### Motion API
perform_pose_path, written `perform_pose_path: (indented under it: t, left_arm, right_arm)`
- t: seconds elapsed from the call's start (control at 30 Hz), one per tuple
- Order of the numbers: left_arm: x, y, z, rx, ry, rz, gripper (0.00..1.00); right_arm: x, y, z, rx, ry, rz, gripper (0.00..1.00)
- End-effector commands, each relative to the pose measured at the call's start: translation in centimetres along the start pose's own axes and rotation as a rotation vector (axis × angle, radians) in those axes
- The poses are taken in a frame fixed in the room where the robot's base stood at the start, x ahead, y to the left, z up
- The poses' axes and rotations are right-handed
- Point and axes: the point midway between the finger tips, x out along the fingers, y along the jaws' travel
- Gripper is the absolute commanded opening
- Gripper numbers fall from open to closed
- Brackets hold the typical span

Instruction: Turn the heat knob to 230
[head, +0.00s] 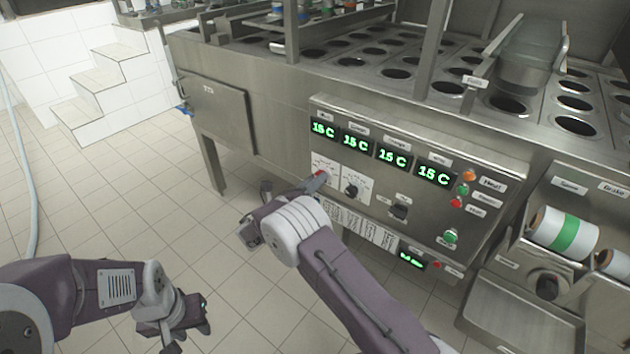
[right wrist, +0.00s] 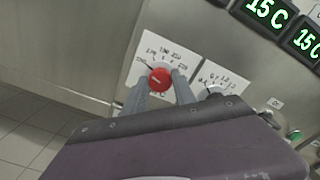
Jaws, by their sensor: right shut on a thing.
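The red heat knob (head: 321,174) sits on a white dial plate with numbers on the steel control panel (head: 318,128). In the right wrist view the red knob (right wrist: 160,78) is between the two grey fingers of my right gripper (right wrist: 160,85), which is shut on it. The dial print around it is too small to read surely. In the head view my right gripper (head: 314,182) reaches the panel from below, and its fingers are partly hidden. My left gripper (head: 190,335) hangs low at the lower left over the tiled floor, away from the panel; its fingertips are unclear.
A black knob (head: 351,189) on its own dial plate is just right of the red one. Several green displays reading 15 C (head: 357,144) are above. Indicator buttons (head: 464,190) are at the panel's right. A roller unit (head: 565,236) stands right.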

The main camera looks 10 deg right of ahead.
Motion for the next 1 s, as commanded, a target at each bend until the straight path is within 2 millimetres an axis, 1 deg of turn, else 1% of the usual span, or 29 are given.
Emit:
perform_pose_path:
  t: [0.27,0.67,1.0]
  left_arm:
    - [-0.1,0.0,0.0,0.000,0.000,0.000,0.36]
    - [0.1,0.0,0.0,0.000,0.000,0.000,0.36]
    - [1.0,0.0,0.1,0.000,0.000,0.000,0.36]
  right_arm:
    - [0.0,0.0,0.0,0.152,0.001,0.001,0.00]
    - [0.0,0.0,-0.2,0.526,0.001,0.001,0.00]
    - [0.0,0.0,-0.3,0.850,0.001,0.000,0.00]
